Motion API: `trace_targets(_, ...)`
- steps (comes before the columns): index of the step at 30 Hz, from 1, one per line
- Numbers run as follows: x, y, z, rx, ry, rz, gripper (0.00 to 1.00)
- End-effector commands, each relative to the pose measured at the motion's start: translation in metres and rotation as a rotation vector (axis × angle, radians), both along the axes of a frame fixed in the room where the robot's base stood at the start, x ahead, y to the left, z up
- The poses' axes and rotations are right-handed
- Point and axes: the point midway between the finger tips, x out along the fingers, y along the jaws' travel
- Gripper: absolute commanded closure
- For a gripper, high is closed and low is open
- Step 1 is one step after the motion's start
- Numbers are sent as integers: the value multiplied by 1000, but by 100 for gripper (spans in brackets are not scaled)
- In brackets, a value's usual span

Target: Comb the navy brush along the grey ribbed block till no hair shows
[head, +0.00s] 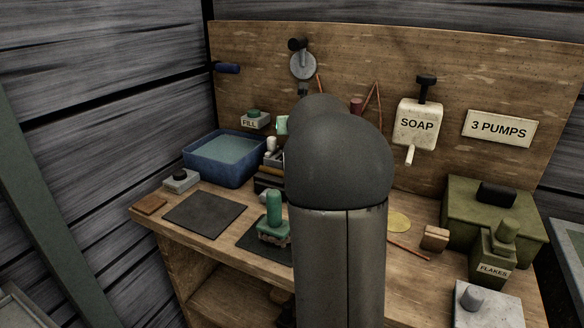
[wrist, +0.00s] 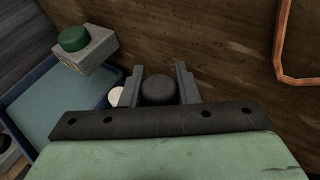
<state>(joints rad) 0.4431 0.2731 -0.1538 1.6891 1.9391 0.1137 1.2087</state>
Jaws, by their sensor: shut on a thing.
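My gripper (wrist: 158,85) shows in the wrist view with its two fingers on either side of a dark, round-ended thing (wrist: 158,91), shut on it. Only its round end shows, and I cannot tell whether it is the navy brush. In the head view my arm hides the gripper and what it holds. A dark blue handle-like piece (head: 227,68) is at the back board's left edge; I cannot tell what it belongs to. I cannot make out the grey ribbed block; it may be behind my arm. A green-handled brush (head: 274,212) stands on a dark mat.
A blue water tub (head: 218,172) is at the back left, with a FILL block (head: 255,122) above it. It also shows in the wrist view (wrist: 62,112). A dark flat mat (head: 205,214) lies clear. A soap dispenser (head: 418,125) hangs right. A green box (head: 490,222) and FLAKES bottle (head: 496,255) stand right.

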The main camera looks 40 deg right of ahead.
Motion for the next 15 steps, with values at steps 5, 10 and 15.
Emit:
trace_targets(5, -7, -4, -1, 0, 1, -1, 100)
trace_targets(10, -7, -4, -1, 0, 1, -1, 100)
trace_targets(15, -9, -5, -1, 1, 2, -1, 100)
